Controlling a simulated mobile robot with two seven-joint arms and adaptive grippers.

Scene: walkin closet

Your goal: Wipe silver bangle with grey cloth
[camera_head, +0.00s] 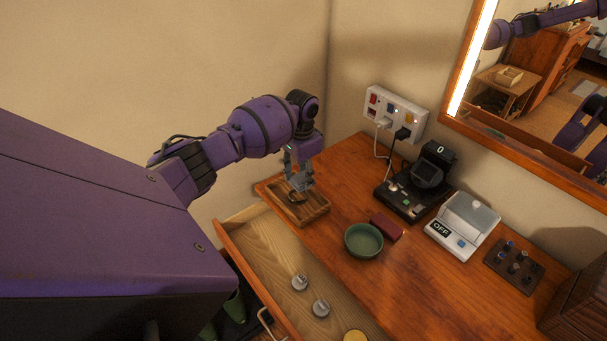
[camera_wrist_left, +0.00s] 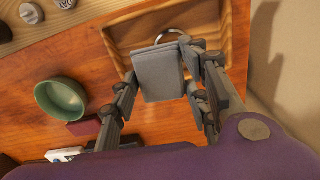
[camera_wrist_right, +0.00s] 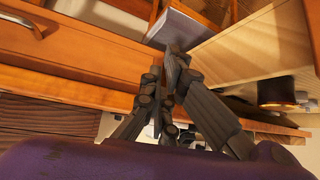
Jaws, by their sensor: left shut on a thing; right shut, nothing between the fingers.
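My left gripper (camera_head: 300,183) is over the wooden tray (camera_head: 312,212) on the dresser top. In the left wrist view the left gripper (camera_wrist_left: 162,82) is shut on the grey cloth (camera_wrist_left: 160,72), a folded flat piece hanging between its fingers. The silver bangle (camera_wrist_left: 176,33) shows as a ring in the tray just past the cloth's edge, partly hidden by the cloth and a finger; I cannot tell whether they touch. My right gripper (camera_wrist_right: 175,55) is shut and empty in the right wrist view, away from the tray, near wooden drawer fronts.
A green bowl (camera_head: 364,240) and a dark red box (camera_head: 387,227) sit right of the tray. A black device (camera_head: 412,190), a white scale (camera_head: 463,225) and a dark peg block (camera_head: 514,267) stand farther right. An open drawer (camera_head: 262,250) with round tins juts out in front.

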